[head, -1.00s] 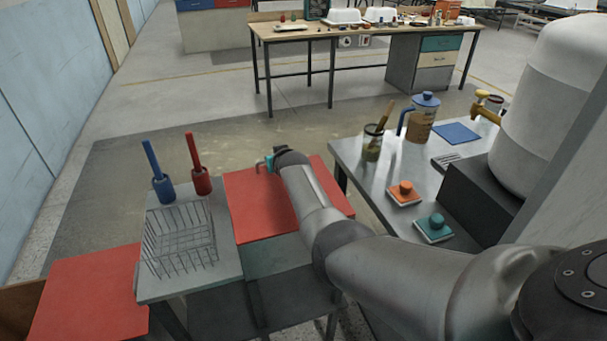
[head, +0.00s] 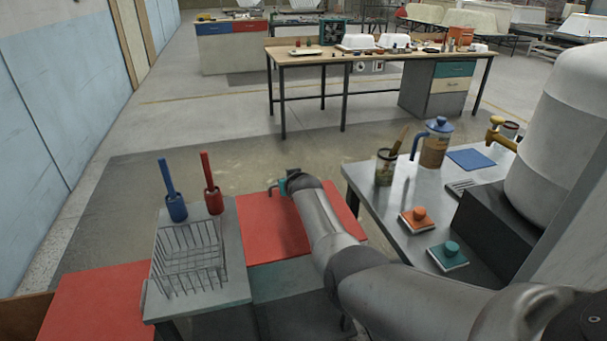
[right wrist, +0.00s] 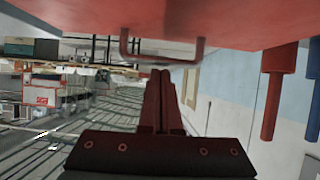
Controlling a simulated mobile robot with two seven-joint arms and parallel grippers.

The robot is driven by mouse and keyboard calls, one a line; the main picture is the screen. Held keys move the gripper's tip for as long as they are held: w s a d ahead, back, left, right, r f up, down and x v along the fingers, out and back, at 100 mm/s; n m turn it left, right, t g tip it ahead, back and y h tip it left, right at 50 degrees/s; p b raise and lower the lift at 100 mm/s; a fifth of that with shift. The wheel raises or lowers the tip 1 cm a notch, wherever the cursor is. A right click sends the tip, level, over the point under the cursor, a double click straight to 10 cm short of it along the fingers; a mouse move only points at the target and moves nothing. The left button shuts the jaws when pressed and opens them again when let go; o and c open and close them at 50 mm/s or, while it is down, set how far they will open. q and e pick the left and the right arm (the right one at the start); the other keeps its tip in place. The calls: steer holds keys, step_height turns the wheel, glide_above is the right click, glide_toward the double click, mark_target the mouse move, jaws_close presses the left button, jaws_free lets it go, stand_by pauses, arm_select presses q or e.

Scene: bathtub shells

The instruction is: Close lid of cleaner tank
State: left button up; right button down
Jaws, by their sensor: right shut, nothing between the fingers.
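The cleaner tank's red lid (head: 275,232) lies flat over a teal tank body (head: 285,281) in the head view, with my right arm across it. My right gripper (head: 282,187) is at the lid's far edge, largely hidden by its own wrist. In the right wrist view, the red lid surface (right wrist: 215,18) fills the top, with a bar handle (right wrist: 162,62) at its edge. The right gripper's fingers (right wrist: 162,75) are shut and empty, with their tips close to the handle; I cannot tell whether they touch it. My left gripper is not in view.
A wire basket (head: 188,262), blue brush (head: 176,200) and red brush (head: 214,196) stand on a grey table left of the lid. Another red panel (head: 95,300) lies farther left. A metal table (head: 400,200) with a jug (head: 434,145) is at right.

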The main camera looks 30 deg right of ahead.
steer(key=s+a+r+p, duration=0.2)
steer(key=s+r+p, duration=0.6)
steer(key=r, duration=0.1)
steer(key=shift+s+a, duration=0.15)
steer(key=shift+s, duration=0.15)
stand_by(0.3)
